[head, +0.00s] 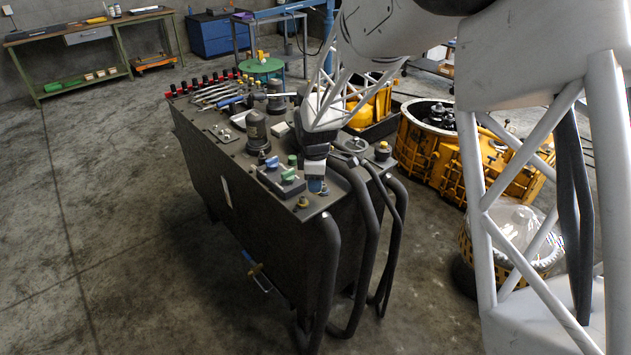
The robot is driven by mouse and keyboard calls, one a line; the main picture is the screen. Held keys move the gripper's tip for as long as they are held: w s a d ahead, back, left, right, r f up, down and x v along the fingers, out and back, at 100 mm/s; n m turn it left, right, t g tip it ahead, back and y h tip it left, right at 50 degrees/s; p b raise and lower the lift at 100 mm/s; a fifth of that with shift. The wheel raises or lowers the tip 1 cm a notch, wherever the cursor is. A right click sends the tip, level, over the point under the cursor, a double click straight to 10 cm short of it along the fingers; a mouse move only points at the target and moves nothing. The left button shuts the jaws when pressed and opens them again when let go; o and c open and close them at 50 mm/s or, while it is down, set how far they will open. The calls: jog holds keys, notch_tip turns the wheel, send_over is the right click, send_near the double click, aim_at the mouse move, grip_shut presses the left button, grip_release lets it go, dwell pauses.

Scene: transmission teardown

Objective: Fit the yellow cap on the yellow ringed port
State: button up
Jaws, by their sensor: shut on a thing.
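My gripper (316,172) points down over the near right part of the dark bench top. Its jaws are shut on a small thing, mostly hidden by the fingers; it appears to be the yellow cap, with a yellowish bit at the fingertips. A blue patch shows just under the fingers; I cannot tell whether it belongs to a port or to the held thing. A small port with a yellowish ring (303,202) stands at the near corner of the top, left of and nearer than the fingertips. A dark post with a yellow top (383,150) stands to the right.
Green and blue small parts on a dark block (282,180) lie just left of my gripper. A dark domed cylinder (257,132) stands behind them. Tools (212,95) lie farther back. Thick dark pipes (335,270) curve down the front edge. A yellow housing (430,150) stands right.

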aim_at(303, 197)
jog(key=a+r, duration=0.2)
jog(key=s+a+r, duration=0.1)
jog(key=r, duration=0.1)
jog(key=shift+a+r, duration=0.1)
jog(key=shift+a, duration=0.3)
jog(key=shift+f, duration=0.25)
jog(key=shift+f, duration=2.4)
jog(key=shift+f, duration=1.35)
jog(key=o, duration=1)
jog(key=shift+r, duration=0.2)
